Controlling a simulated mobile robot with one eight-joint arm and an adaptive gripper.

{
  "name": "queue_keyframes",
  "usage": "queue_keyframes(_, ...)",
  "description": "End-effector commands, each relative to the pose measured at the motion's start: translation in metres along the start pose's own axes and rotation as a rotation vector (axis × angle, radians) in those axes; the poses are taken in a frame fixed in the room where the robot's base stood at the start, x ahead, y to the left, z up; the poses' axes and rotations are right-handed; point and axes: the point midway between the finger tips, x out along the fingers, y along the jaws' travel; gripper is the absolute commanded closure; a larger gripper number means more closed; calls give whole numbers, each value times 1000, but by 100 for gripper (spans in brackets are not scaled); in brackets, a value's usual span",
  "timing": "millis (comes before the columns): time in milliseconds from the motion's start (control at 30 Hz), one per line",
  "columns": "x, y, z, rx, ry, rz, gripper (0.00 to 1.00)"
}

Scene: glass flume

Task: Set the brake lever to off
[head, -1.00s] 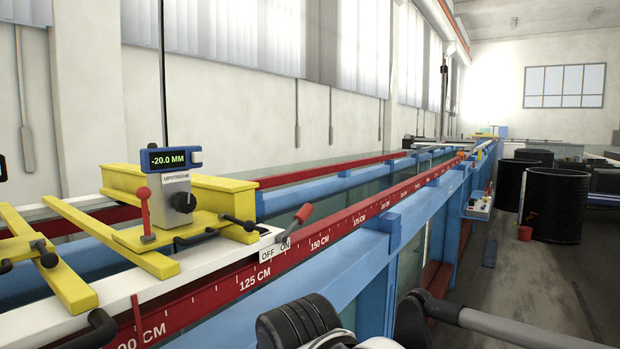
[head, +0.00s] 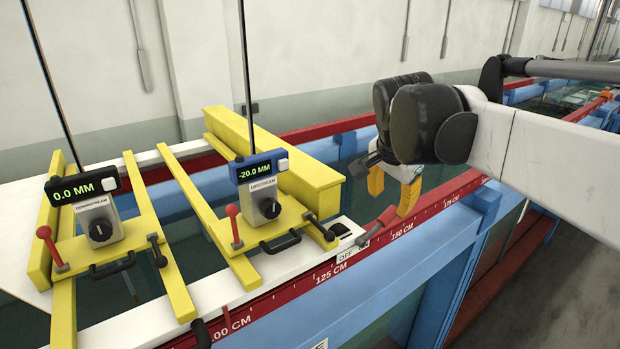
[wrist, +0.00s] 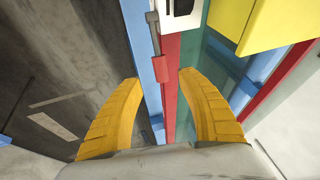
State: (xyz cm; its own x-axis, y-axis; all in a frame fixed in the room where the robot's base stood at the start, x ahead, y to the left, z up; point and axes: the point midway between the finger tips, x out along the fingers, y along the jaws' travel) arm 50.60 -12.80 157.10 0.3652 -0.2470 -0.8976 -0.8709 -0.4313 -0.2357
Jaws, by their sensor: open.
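The brake lever (head: 379,225), a grey stem with a red handle, sits at the end of the white carriage rail, beside the OFF label (head: 346,257) and the ON label (head: 364,243). It leans to the ON side, away from OFF. My gripper (head: 389,204) is open and empty, its yellow fingers pointing down just above the handle. In the wrist view, the lever (wrist: 154,35) lies ahead of and between the two fingertips. I cannot tell whether a finger touches it.
Two yellow carriages carry a downstream display (head: 82,185) and an upstream display (head: 262,167), each with a small red lever and black handles. A yellow beam (head: 275,160) stands left of my gripper. The red scale rail (head: 430,208) runs along the blue flume frame.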

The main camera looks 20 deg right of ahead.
Motion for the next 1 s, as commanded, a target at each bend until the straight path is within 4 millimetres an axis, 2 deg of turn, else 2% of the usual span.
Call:
queue_keyframes(200,45,0,-1,1,1,0,54)
queue_keyframes(400,73,0,0,-1,0,0,54)
queue_keyframes(567,82,0,0,-1,0,-1,54)
queue_keyframes(800,82,0,0,-1,0,-1,54)
queue_keyframes(967,82,0,0,-1,0,-1,100)
queue_keyframes(1000,82,0,0,-1,0,-1,100)
